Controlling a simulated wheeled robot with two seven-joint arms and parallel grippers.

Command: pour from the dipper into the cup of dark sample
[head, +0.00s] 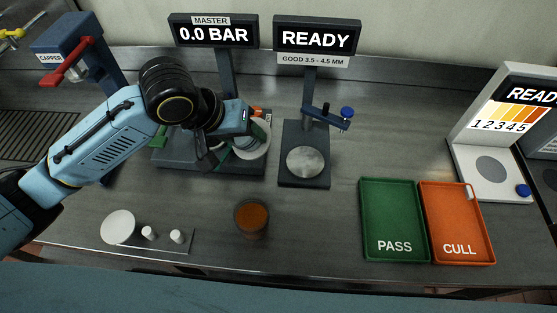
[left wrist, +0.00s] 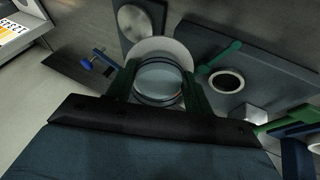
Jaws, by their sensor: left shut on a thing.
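A cup of dark brown-orange sample (head: 252,217) stands upright on the bench, front of centre in the head view. My left gripper (head: 236,143) is behind it and slightly to its left, over the pressure stand. In the left wrist view, my left gripper (left wrist: 160,88) is shut on a round, clear-looking vessel (left wrist: 159,78) with a dark rim. I cannot tell for sure that this is the dipper, or what is in it. A white disc (left wrist: 158,48) shows behind the vessel. The cup is apart from the gripper. My right gripper is not in view.
The READY gauge stand (head: 305,162) is right of the gripper. Green PASS (head: 393,190) and orange CULL (head: 455,190) trays lie to the right. A white disc (head: 117,227) and two small white pieces are front left. Bench around the cup is clear.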

